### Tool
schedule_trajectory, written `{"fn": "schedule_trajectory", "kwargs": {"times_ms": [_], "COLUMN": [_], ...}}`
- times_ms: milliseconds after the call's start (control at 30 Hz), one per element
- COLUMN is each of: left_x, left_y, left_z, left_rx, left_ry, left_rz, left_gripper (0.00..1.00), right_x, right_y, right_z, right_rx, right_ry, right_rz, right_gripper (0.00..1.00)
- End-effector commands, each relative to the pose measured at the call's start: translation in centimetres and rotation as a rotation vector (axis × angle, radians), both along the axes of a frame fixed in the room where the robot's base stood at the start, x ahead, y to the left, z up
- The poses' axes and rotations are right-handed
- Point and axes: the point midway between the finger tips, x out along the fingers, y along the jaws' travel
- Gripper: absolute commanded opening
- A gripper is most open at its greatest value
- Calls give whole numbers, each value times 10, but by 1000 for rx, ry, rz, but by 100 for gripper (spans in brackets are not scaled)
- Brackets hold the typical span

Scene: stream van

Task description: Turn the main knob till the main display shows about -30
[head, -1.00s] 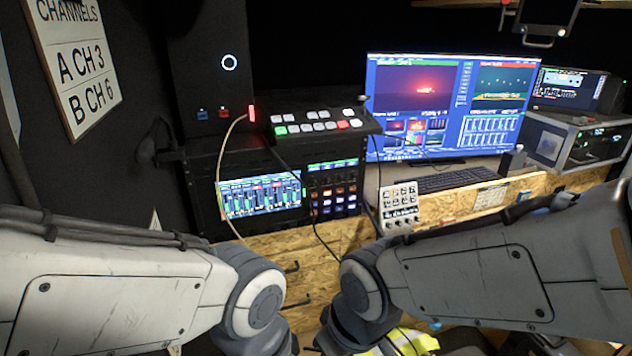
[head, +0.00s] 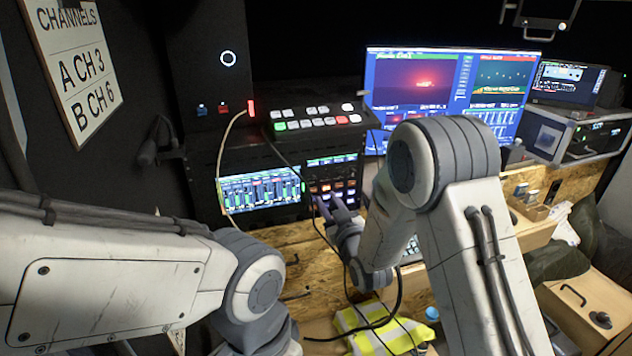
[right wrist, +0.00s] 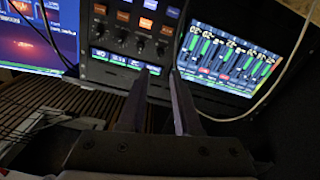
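A dark control panel (head: 333,184) with lit orange and blue buttons stands in the rack, and its knobs and small display strip (head: 332,161) are at its top. In the right wrist view, which looks upside down, the row of round knobs (right wrist: 140,45) lies just beyond my fingertips, beside the display strip (right wrist: 118,60). I cannot tell which knob is the main one, and the display's numbers are too small to read surely. My right gripper (head: 328,201) is in front of the panel's lower part; in the wrist view (right wrist: 159,72) it is open and empty. My left gripper is out of view.
A meter screen (head: 260,192) is left of the panel. A switcher with lit buttons (head: 318,124) sits above. A large monitor (head: 420,75) stands behind my right arm. A dark cable hangs near my right gripper. A yellow vest (head: 385,330) lies below.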

Motion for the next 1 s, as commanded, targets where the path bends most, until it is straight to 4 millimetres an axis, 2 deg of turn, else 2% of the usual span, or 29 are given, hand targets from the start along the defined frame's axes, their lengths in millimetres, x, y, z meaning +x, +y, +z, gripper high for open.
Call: {"fn": "schedule_trajectory", "kwargs": {"times_ms": [300, 500, 700, 967, 1000], "left_x": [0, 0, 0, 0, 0], "left_y": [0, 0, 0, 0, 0], "left_z": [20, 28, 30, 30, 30], "left_rx": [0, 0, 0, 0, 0], "left_ry": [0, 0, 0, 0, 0], "left_rz": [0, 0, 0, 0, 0], "left_gripper": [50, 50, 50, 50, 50], "right_x": [53, 79, 91, 92, 92], "right_y": [18, 26, 30, 30, 30], "right_z": [3, 2, 1, 0, 0], "right_rx": [1, 2, 1, 1, 1], "right_ry": [0, 2, 2, 3, 3], "right_rz": [0, 0, 0, 1, 1], "right_gripper": [32, 32, 32, 32, 24]}}
